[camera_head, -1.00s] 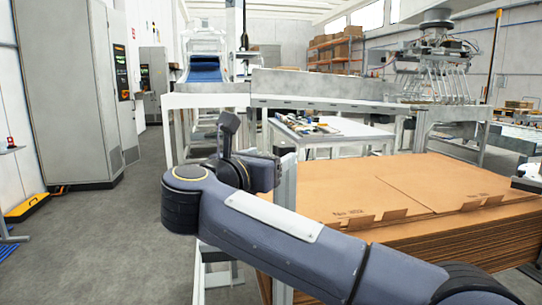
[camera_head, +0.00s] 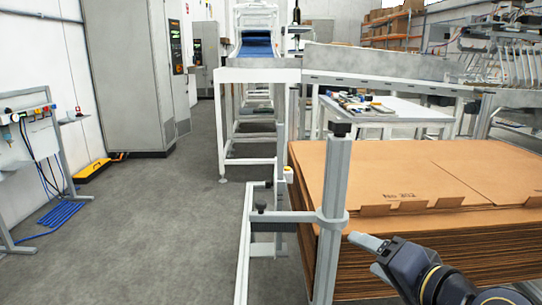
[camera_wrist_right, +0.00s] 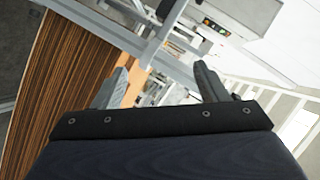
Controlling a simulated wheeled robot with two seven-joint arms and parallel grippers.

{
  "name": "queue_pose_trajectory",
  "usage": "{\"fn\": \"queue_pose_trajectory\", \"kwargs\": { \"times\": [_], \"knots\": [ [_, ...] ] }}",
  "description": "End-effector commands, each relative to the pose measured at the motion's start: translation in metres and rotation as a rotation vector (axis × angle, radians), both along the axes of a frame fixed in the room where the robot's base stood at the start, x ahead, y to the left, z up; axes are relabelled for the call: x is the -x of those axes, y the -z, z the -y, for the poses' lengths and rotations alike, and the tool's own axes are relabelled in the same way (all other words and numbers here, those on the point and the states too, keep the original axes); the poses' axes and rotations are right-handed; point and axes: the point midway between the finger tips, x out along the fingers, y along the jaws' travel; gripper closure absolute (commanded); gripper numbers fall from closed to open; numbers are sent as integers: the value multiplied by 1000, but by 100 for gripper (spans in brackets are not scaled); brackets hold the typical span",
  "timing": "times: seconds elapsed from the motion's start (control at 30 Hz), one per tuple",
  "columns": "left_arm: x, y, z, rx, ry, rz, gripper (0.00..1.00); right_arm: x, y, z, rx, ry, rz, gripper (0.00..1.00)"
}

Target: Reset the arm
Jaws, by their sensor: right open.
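My right gripper (camera_head: 372,257) shows at the lower right of the head view, in front of the side of a tall stack of flat cardboard sheets (camera_head: 430,172). In the right wrist view its two fingers (camera_wrist_right: 162,85) stand wide apart with nothing between them. The stack's striped edge (camera_wrist_right: 70,75) fills the left of that view. Most of my right arm is cut off by the lower edge of the head view. My left gripper does not show.
A grey metal post frame (camera_head: 335,200) stands at the stack's near left corner, close to my right gripper. A conveyor (camera_head: 258,75) and a table with tools (camera_head: 390,110) stand behind. Grey cabinets (camera_head: 130,75) are at the left.

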Motion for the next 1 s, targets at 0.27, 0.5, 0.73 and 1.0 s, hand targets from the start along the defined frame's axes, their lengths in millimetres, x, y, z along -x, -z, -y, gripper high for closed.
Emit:
{"fn": "queue_pose_trajectory", "kwargs": {
  "times": [0.27, 0.5, 0.73, 1.0],
  "knots": [
    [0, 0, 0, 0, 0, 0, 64, 97, 120, 25, 370, -193, -281, 33],
    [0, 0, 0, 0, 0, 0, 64, 165, 183, 35, 528, -337, -463, 33],
    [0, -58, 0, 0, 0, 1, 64, 169, 129, 36, 539, -351, -477, 33],
    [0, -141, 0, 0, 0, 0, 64, 169, 44, 36, 537, -351, -475, 33]
  ]
}}
